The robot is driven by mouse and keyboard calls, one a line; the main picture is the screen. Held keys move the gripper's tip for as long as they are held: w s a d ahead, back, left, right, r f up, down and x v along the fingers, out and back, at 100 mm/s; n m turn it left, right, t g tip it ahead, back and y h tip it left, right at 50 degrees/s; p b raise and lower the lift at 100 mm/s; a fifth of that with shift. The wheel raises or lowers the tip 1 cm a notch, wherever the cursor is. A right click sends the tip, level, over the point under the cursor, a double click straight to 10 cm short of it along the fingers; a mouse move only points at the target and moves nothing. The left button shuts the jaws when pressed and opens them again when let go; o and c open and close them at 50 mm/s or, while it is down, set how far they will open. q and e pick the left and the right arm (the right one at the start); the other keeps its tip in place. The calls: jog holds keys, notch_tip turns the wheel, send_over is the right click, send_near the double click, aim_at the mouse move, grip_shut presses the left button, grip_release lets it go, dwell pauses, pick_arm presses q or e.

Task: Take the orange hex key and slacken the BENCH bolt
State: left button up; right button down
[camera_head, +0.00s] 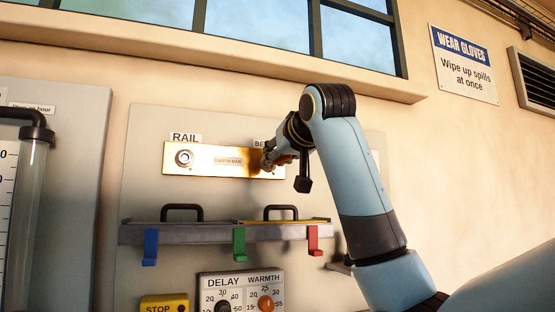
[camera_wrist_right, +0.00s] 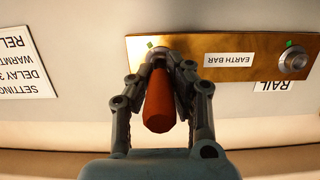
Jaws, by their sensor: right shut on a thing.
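My right gripper (camera_head: 271,157) is at the right end of the brass earth bar (camera_head: 205,174), in front of the spot under the partly covered label starting "BE". In the wrist view the right gripper (camera_wrist_right: 162,68) is shut on the orange handle of the hex key (camera_wrist_right: 159,103). The key points at the bar's end opposite the RAIL bolt (camera_wrist_right: 293,61). The BENCH bolt is mostly hidden behind the key and fingers, so I cannot tell how far the tip is seated. The RAIL bolt (camera_head: 184,158) is in plain view. My left gripper is out of view.
Below the bar a grey shelf (camera_head: 200,234) carries two black handles and blue, green and red hooks. A DELAY and WARMTH dial panel (camera_head: 240,285) and a yellow STOP box (camera_head: 164,303) sit lower. A glass tube (camera_head: 25,210) stands at the left.

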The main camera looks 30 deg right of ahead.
jog(key=shift+r+p, duration=0.15)
jog(key=shift+p, duration=0.2)
dwell(0.7)
jog(key=shift+r+n+p, duration=0.1)
jog(key=shift+n+p, duration=0.5)
jog(key=shift+p, duration=0.05)
jog(key=shift+n+h, duration=0.3)
jog(key=shift+n, duration=0.3)
jog(key=shift+n+h, duration=0.3)
jog(key=shift+n, duration=0.7)
jog(key=shift+n+h, duration=0.4)
jog(key=shift+n, duration=0.8)
